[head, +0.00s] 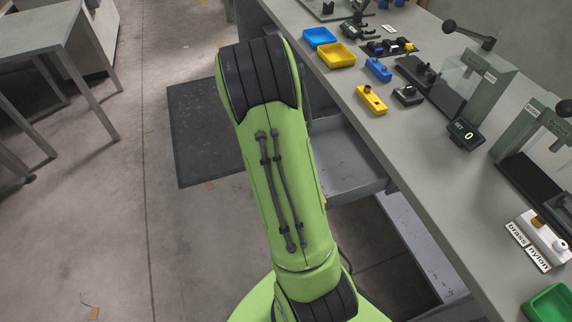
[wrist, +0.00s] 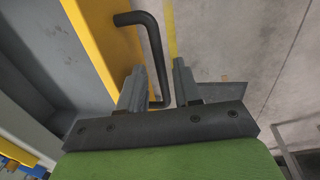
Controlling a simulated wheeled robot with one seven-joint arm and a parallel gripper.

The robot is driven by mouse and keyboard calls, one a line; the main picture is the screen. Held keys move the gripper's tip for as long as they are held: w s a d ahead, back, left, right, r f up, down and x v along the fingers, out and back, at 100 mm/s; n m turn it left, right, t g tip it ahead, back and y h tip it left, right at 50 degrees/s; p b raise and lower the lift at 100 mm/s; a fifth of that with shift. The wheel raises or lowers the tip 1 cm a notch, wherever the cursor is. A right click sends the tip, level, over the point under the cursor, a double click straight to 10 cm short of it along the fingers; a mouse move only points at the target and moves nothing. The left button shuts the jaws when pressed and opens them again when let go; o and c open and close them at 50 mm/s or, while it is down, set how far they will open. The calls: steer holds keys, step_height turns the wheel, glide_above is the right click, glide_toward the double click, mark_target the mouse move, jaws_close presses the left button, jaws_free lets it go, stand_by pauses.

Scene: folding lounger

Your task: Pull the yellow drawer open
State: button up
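The yellow drawer front (wrist: 108,45) runs along the upper left of the wrist view, with a black bar handle (wrist: 154,50) on its outer face. My gripper (wrist: 160,78) is open, its two grey fingers apart on either side of the handle bar. Gaps show beside the bar; I cannot tell whether either finger touches it. A grey drawer interior (wrist: 45,55) shows behind the yellow front. In the head view a grey drawer (head: 352,165) stands out from under the bench, and my green arm hides its front and my gripper.
The grey workbench (head: 420,165) holds blue (head: 319,38) and yellow bins (head: 336,56), small devices and a green bin (head: 550,303). A dark mat (head: 205,130) lies on the floor left of my arm. Open floor lies further left, before another table (head: 40,30).

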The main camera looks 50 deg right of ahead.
steer(key=a+r+p, duration=0.1)
steer(key=r+p, duration=0.1)
steer(key=r, duration=0.3)
steer(key=r+p, duration=0.1)
steer(key=r, duration=0.4)
steer(key=w+a+r+p, duration=0.1)
steer(key=r+p, duration=0.1)
steer(key=r, duration=0.3)
steer(key=shift+w+a+r+p, duration=0.1)
steer(key=shift+a+r+p, duration=0.2)
steer(key=shift+p, duration=0.05)
steer(key=s+a+r+n+t+p, duration=0.1)
steer(key=s+a+r+t+p, duration=0.1)
steer(key=s+a+r, duration=0.2)
steer(key=s+a+r+n+t+y+p, duration=0.1)
steer(key=s+a+r+n+t+p, duration=0.1)
steer(key=s+a+r, duration=0.2)
steer(key=s+a+r+n+t+y+p, duration=0.1)
steer(key=s+a+r+n+t+p, duration=0.1)
steer(key=s+a+r, duration=0.3)
steer(key=shift+a+r+t+p, duration=0.15)
steer(key=shift+a+r, duration=0.6)
steer(key=shift+a, duration=0.5)
steer(key=shift+a+r+t+p, duration=0.1)
steer(key=shift+a+r, duration=0.6)
steer(key=shift+a, duration=0.6)
steer(key=shift+a+r+t+p, duration=0.15)
steer(key=shift+a+r, duration=0.6)
steer(key=shift+a, duration=0.5)
